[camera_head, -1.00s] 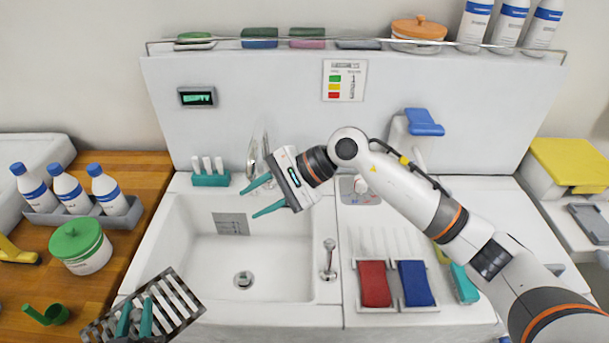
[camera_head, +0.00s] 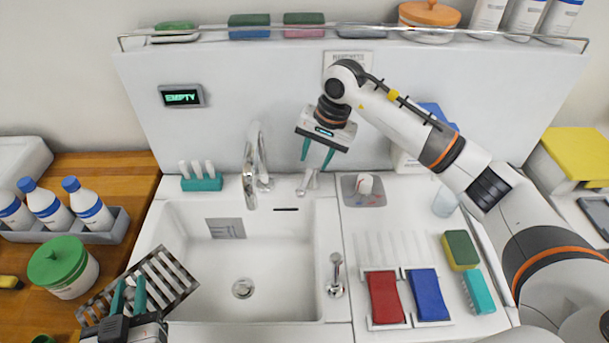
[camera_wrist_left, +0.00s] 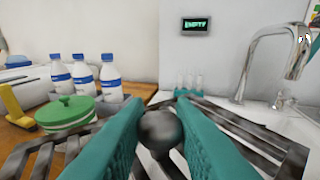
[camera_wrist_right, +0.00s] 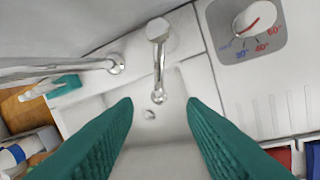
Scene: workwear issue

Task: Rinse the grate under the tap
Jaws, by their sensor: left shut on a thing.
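The dark slatted grate (camera_head: 172,272) is tilted over the sink's front left corner; it also shows in the left wrist view (camera_wrist_left: 255,135). My left gripper (camera_head: 129,290) is shut on its round knob (camera_wrist_left: 160,130). The chrome tap (camera_head: 252,165) stands at the back of the white sink (camera_head: 200,272), to the right of and behind the grate; it also shows in the left wrist view (camera_wrist_left: 268,55). No water shows from it. My right gripper (camera_head: 317,162) is open and empty, above a small metal fixture (camera_head: 309,183) that shows between its fingers in the right wrist view (camera_wrist_right: 158,60).
A temperature dial (camera_head: 364,188) sits right of the fixture. A wall display (camera_head: 181,96) reads EMPTY. Red (camera_head: 386,298) and blue (camera_head: 427,295) cloths lie right of the sink. A green-lidded tub (camera_head: 62,268) and bottles (camera_head: 90,207) stand left. The sink's middle is clear.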

